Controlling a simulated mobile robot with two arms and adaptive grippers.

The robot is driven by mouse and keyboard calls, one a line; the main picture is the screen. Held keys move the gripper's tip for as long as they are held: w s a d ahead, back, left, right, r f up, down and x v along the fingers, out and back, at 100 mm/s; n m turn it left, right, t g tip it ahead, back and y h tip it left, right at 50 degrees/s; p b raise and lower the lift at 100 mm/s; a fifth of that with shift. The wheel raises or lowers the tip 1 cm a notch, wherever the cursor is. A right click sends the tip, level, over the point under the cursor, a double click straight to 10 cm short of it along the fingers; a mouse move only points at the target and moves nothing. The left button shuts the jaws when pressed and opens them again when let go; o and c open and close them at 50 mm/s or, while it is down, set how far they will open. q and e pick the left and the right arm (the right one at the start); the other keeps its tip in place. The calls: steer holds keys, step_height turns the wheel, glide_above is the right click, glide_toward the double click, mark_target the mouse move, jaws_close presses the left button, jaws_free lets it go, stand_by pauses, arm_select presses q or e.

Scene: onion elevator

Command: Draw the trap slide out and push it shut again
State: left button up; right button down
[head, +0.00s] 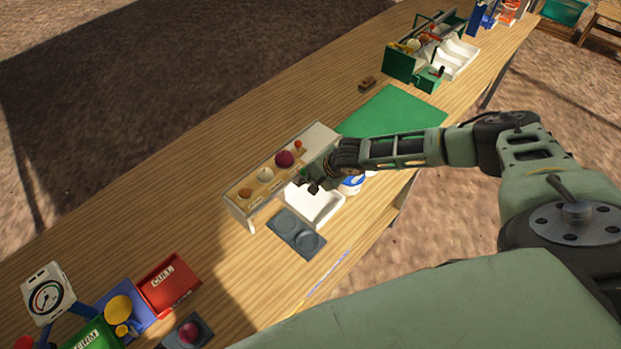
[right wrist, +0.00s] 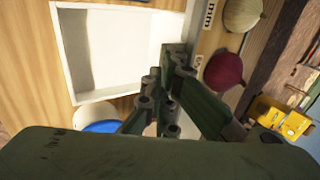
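I cannot single out the trap slide for sure. A green machine-like box (head: 400,62) with white trays (head: 457,58) stands far along the table. A small green box (head: 430,80) with a red-topped part sits at its near side. My right gripper (head: 316,184) is away from it, low over a white open tray (head: 322,208) beside a pale wooden rack (head: 240,207). In the right wrist view, the fingertips (right wrist: 174,58) are close together at the edge of the white tray (right wrist: 75,50). I see nothing clearly held between them. My left gripper is out of view.
Onions, including a red one (head: 284,159), sit in the rack. A grey two-hollow plate (head: 297,234) lies by the tray. A green mat (head: 400,112) lies beyond my right wrist. A red CULL bin (head: 168,284) and a dial (head: 46,295) stand at lower left.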

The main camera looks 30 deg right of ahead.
steer(key=shift+s+f, duration=0.2)
steer(key=shift+f, duration=0.15)
steer(key=shift+w+r, duration=0.1)
steer(key=shift+w, duration=0.2)
steer(key=c, duration=2.5)
jaws_free()
steer(key=shift+s+r, duration=0.1)
steer(key=o, duration=0.6)
steer(key=shift+w+a, duration=0.1)
steer(key=shift+w, duration=0.15)
steer(key=shift+s, duration=0.15)
